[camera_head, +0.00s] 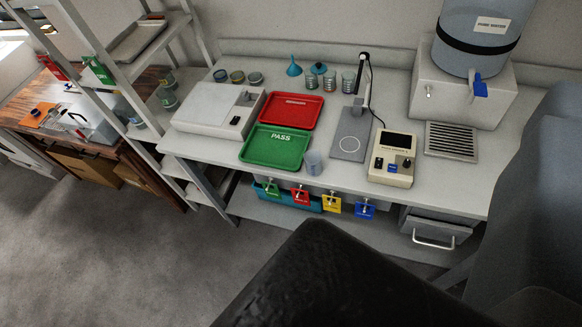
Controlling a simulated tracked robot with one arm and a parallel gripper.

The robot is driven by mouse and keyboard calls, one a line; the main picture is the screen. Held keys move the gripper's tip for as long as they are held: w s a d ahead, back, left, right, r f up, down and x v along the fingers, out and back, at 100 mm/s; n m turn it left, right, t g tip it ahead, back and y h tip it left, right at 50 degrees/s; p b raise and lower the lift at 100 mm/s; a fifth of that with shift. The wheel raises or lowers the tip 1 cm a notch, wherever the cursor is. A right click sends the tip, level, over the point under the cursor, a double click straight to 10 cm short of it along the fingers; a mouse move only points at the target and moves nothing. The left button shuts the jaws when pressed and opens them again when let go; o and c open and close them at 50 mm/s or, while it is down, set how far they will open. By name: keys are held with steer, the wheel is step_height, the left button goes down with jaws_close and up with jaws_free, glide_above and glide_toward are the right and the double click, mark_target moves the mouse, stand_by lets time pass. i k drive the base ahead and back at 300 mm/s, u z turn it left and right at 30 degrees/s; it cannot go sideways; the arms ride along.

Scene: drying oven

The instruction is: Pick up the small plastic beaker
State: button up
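A small translucent plastic beaker (313,161) stands upright near the front edge of the white bench. It is just right of the green PASS tray (254,155) and left of the grey stand base. Nothing holds it. A black blurred part of my own body fills the bottom middle, well below the beaker in the picture. No fingertips of my gripper show, so its opening is hidden.
A red tray (313,105), a white box-shaped device (205,105), a stand with a grey base (346,146) and a beige meter (389,177) surround the beaker. Small jars and a blue funnel (294,68) stand behind. A large water dispenser (457,87) is at right. Open floor lies lower left.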

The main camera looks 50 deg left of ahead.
mark_target(313, 158)
steer(key=k, duration=0.85)
steer(key=u, duration=0.65)
steer(key=i, duration=1)
steer(key=z, duration=0.05)
